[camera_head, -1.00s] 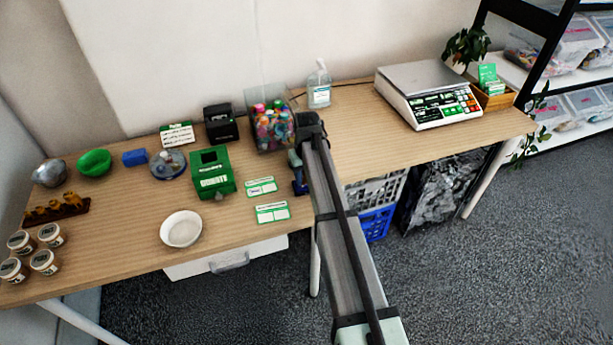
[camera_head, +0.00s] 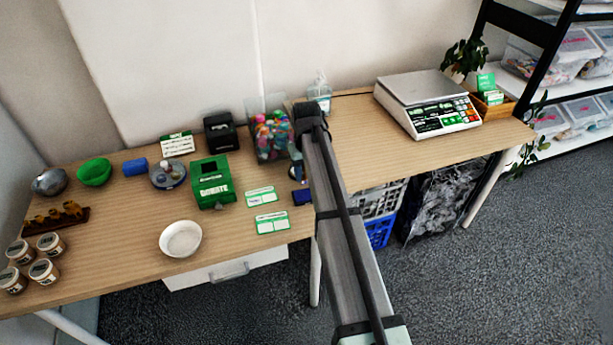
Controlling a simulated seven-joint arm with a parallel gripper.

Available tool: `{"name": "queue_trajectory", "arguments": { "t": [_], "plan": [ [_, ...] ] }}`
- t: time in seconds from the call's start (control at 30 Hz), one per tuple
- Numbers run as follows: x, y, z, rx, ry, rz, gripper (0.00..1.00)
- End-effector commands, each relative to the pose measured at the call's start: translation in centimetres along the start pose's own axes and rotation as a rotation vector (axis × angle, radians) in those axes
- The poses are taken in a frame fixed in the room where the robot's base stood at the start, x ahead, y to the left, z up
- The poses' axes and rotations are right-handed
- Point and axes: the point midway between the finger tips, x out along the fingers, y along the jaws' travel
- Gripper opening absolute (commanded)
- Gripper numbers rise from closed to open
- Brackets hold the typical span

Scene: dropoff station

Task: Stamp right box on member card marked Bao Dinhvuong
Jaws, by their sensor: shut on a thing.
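Two white member cards with green bands lie on the table, an upper card (camera_head: 261,196) and a lower card (camera_head: 272,222). Their names are too small to read, so I cannot tell which is marked Bao Dinhvuong. My gripper (camera_head: 297,171) is at the right of the upper card, mostly hidden behind my own arm. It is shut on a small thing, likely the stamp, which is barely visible. A dark blue flat block (camera_head: 302,197), perhaps the ink pad, lies just below the gripper, right of the cards.
A green donation box (camera_head: 212,190) stands left of the cards, and a white bowl (camera_head: 180,239) lower left. A bin of colourful bottles (camera_head: 270,138) stands behind. A scale (camera_head: 428,103) is at the right. Bare table lies between bowl and cards.

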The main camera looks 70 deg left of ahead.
Motion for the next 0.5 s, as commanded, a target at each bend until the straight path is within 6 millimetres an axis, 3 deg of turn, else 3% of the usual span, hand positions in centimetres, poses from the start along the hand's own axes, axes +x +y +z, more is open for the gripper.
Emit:
{"name": "queue_trajectory", "arguments": {
  "t": [0.5],
  "plan": [
    [-0.70, -0.58, -0.08, -0.007, -0.001, 0.000, 0.24]
  ]
}}
